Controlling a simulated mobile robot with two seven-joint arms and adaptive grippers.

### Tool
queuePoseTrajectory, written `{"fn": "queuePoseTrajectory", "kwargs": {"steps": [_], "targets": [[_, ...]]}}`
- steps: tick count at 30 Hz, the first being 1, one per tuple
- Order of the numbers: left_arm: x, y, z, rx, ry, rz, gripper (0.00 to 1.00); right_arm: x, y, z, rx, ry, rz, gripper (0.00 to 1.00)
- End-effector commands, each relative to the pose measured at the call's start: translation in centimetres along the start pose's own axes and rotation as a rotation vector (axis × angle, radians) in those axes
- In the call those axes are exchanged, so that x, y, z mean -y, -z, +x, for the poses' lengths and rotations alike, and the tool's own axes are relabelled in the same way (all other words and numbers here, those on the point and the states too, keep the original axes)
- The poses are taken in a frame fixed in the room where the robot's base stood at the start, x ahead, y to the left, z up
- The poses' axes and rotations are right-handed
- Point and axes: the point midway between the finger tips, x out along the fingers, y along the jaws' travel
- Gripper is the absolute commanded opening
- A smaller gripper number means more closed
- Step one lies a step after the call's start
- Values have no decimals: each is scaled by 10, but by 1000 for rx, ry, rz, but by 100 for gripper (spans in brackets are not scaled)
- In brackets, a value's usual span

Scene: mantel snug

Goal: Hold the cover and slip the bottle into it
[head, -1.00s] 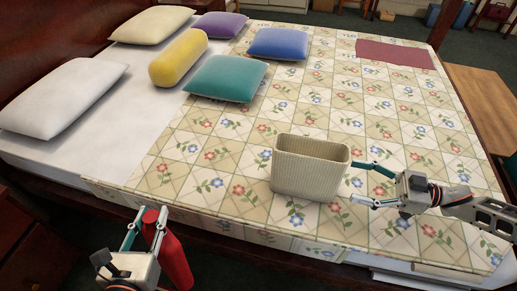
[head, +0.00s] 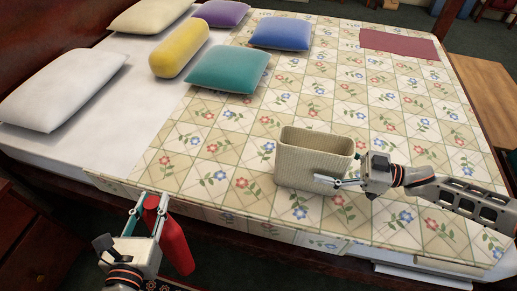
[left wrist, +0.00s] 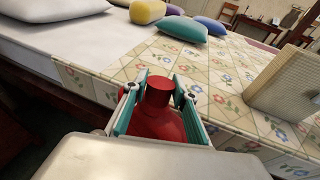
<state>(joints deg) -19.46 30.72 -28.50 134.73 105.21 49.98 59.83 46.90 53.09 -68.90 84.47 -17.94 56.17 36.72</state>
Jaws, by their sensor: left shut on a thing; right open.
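The red bottle (head: 175,246) hangs upright, slightly tilted, off the near edge of the bed. My left gripper (head: 152,206) is shut on it near its neck; the bottle also shows in the left wrist view (left wrist: 157,118) between the fingers. The cream ribbed cover (head: 312,164) stands on the quilt with its open top up. It also shows at the right of the left wrist view (left wrist: 288,88). My right gripper (head: 337,170) is open at the cover's right side; one finger lies across its front face and the other is partly hidden behind it.
The bed's patchwork quilt (head: 225,165) is clear between the bottle and the cover. A teal pillow (head: 229,69), a blue pillow (head: 280,34), a yellow bolster (head: 179,46) and white pillows lie farther back. A maroon cloth (head: 399,44) lies flat at the far right.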

Motion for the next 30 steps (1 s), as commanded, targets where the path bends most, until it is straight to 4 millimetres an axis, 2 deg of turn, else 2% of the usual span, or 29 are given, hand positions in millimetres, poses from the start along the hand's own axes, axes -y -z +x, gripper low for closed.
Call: {"fn": "queuePoseTrajectory", "kwargs": {"steps": [6,16,18,21,24,25,26,27,30], "targets": [[0,-2,0,3,0,0,0,0,0,17,0,0,0,69],[0,-2,0,3,0,0,0,0,0,20,1,0,1,69],[0,-2,0,3,0,0,0,0,0,20,1,0,0,51],[0,-2,0,3,0,0,0,0,0,20,1,0,0,30],[0,-2,0,3,0,0,0,0,0,19,1,0,0,30],[0,-2,0,3,0,0,0,0,0,19,1,0,0,60],[0,-2,0,3,0,0,0,0,0,19,0,0,0,68],[0,-2,0,3,0,0,0,0,0,19,1,0,0,73],[0,-2,0,3,0,0,0,0,0,19,1,0,0,73]]}}
